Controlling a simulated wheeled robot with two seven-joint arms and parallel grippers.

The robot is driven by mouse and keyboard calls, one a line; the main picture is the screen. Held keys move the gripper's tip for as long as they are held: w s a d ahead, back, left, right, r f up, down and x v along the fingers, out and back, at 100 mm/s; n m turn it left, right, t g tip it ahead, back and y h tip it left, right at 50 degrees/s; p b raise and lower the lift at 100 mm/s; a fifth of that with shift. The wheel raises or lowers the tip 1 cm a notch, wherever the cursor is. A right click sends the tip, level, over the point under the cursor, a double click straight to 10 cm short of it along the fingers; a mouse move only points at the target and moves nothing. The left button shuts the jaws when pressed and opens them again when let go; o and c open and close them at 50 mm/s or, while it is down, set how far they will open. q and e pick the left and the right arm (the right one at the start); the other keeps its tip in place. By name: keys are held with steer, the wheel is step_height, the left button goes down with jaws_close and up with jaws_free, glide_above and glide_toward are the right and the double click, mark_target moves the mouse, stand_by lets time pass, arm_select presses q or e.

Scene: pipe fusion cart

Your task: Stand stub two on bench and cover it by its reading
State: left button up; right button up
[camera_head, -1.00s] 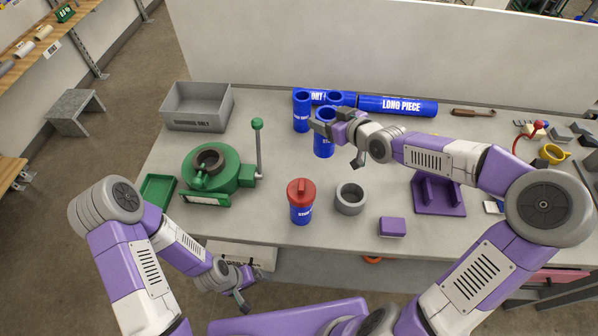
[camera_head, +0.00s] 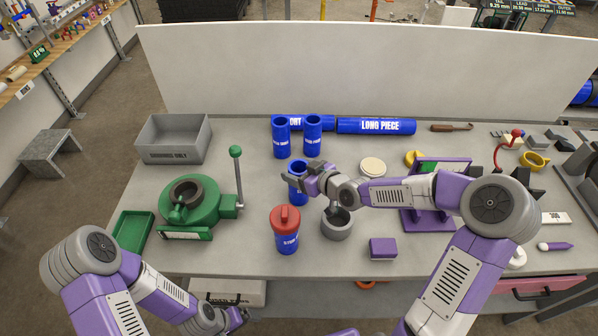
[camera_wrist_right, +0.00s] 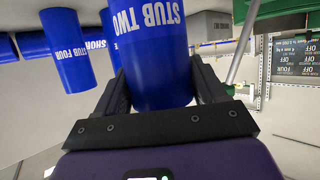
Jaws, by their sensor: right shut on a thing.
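Stub two, a blue tube with white lettering (camera_head: 298,190), is between the fingers of my right gripper (camera_head: 301,176). The right wrist view shows STUB TWO on the tube (camera_wrist_right: 155,55), between both fingers. It is upright over the bench (camera_head: 240,262); I cannot tell whether its base touches. A blue stub with a red cap (camera_head: 286,218) stands just nearer. A grey ring-shaped piece (camera_head: 337,229) is to its right. A pale round disc (camera_head: 373,167) and a yellow piece (camera_head: 535,159) lie farther right. My left gripper (camera_head: 236,318) is low at the front edge, its jaws unclear.
Two blue stubs (camera_head: 281,140) (camera_head: 313,138) stand behind, before the blue long piece (camera_head: 376,126). A green machine with a lever (camera_head: 195,205) and a grey bin (camera_head: 173,141) are left. A purple stand with a green-framed panel (camera_head: 440,168) and a purple block (camera_head: 383,249) are right.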

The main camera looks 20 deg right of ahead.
steer(key=o, duration=1.3)
steer(key=shift+f, duration=0.1)
steer(key=shift+c, duration=0.2)
steer(key=o, duration=0.4)
steer(key=shift+o, duration=0.2)
steer(key=shift+s+d+r, duration=0.15)
steer(key=shift+r, duration=0.15)
steer(key=p+v, duration=0.6)
steer(key=v, duration=0.5)
steer(key=shift+s, duration=0.3)
steer(key=shift+d, duration=0.15)
